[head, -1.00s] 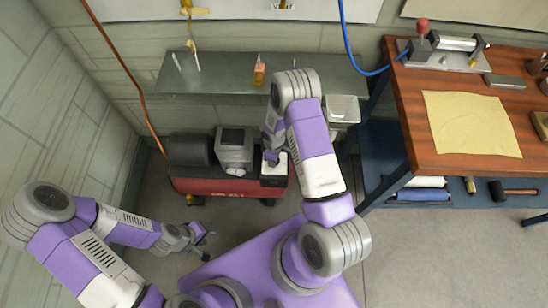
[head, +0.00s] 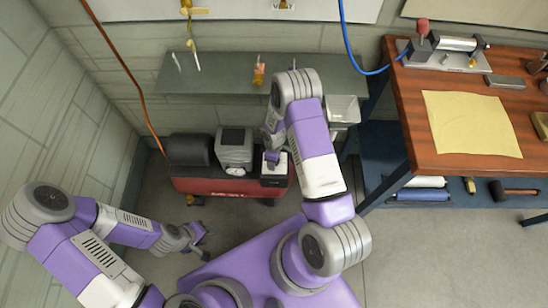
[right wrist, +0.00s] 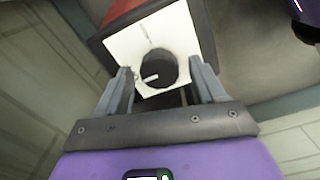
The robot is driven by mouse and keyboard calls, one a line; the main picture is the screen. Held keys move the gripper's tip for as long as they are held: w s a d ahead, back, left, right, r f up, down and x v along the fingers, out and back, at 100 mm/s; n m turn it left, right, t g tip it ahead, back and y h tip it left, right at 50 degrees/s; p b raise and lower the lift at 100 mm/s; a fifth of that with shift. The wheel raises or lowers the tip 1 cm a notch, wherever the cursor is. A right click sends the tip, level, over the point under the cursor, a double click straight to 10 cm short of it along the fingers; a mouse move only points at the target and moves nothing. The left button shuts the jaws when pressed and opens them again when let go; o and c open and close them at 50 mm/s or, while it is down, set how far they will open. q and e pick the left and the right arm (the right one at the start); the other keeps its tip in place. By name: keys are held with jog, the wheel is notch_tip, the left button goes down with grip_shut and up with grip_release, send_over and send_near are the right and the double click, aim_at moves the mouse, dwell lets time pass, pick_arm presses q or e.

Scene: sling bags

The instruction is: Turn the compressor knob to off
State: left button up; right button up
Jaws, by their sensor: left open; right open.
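The red compressor (head: 215,186) stands on the floor against the back wall. Its black round knob (right wrist: 158,68) sits on a white plate (right wrist: 185,35) in the right wrist view, with a pale pointer mark on the knob and a line on the plate above it. My right gripper (right wrist: 161,85) is open, one finger on each side of the knob; I cannot tell whether they touch it. In the head view my right arm mostly hides the knob. My left gripper (head: 203,240) is open and empty above the floor, left of my base.
A grey shelf (head: 215,80) hangs above the compressor, with a small amber bottle (head: 259,74) on it. A wooden workbench (head: 440,155) with a yellow cloth (head: 470,123) stands at right. An orange hose (head: 128,75) hangs at left. The floor in front is clear.

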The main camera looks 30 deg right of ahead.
jog(key=shift+r, duration=0.1)
notch_tip(320, 180, up, 8)
jog(key=p, duration=0.2)
jog(key=shift+f+p, duration=0.25)
jog(key=shift+p, duration=0.15)
jog(key=shift+a, duration=0.1)
jog(key=s+a+r+m+y+p, duration=0.2)
jog(key=s+a+m, duration=0.3)
jog(key=s+a, duration=0.3)
jog(key=s+a+r+m+y+p, duration=0.2)
jog(key=s+a+m, duration=0.4)
jog(key=s+a, duration=0.1)
jog(key=shift+s+a+r+m+t, duration=0.25)
jog(key=shift+s+a+m+t, duration=0.1)
jog(key=shift+s, duration=0.15)
